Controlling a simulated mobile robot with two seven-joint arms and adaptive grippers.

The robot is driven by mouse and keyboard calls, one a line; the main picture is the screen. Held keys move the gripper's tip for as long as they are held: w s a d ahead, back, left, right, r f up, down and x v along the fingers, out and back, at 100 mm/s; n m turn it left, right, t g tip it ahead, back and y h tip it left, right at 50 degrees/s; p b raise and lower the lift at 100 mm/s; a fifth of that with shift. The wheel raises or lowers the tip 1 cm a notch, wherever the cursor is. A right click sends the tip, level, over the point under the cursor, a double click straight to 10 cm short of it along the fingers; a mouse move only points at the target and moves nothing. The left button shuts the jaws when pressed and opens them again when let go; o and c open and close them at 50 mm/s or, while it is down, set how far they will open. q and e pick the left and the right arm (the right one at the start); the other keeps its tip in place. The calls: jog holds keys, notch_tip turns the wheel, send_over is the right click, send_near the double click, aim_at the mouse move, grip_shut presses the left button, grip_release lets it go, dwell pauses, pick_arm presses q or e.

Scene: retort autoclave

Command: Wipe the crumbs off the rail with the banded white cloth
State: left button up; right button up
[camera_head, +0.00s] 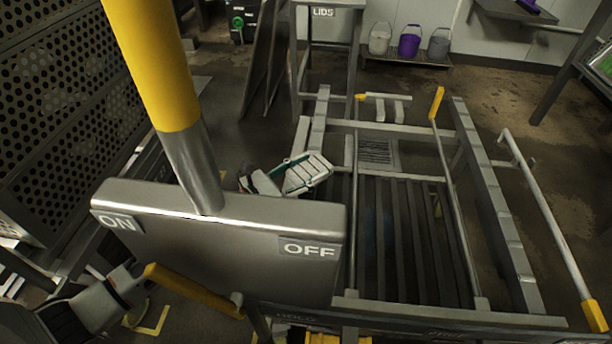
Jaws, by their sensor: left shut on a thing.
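My left gripper (283,179) shows just above the top edge of the ON/OFF box, which hides the arm behind it. It is shut on the banded white cloth (310,173), a pale pad with teal bands. The cloth is beside the left part of the metal frame, close to its left side rail (314,139); I cannot tell whether they touch. Another rail (456,222) with a yellow end runs along the right of the slatted bed. Which rail carries crumbs cannot be told, as no crumbs are discernible. My right gripper is not in view.
The steel ON/OFF box (230,238) and its yellow-topped post (157,75) block much of the near left. A perforated panel (65,100) stands at far left. A white bar (545,215) with yellow tip lies right. Buckets (409,42) stand at the back.

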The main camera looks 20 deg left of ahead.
pick_arm(q)
jog(key=f, duration=0.2)
jog(key=s+f, duration=0.1)
jog(key=shift+f, duration=0.35)
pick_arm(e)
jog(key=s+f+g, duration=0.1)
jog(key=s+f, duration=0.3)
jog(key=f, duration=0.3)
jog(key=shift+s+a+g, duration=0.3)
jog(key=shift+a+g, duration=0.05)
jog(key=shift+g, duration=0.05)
pick_arm(q)
jog(key=shift+w+r+g+p, duration=0.15)
jog(key=shift+r+g+p, duration=0.15)
jog(key=shift+r+p, duration=0.4)
jog(key=r+p, duration=0.1)
jog(key=r, duration=0.1)
jog(key=r+p, duration=0.2)
jog(key=r, duration=0.1)
jog(key=shift+w+d+r, duration=0.1)
jog(key=shift+w+r, duration=0.15)
jog(key=shift+r, duration=0.1)
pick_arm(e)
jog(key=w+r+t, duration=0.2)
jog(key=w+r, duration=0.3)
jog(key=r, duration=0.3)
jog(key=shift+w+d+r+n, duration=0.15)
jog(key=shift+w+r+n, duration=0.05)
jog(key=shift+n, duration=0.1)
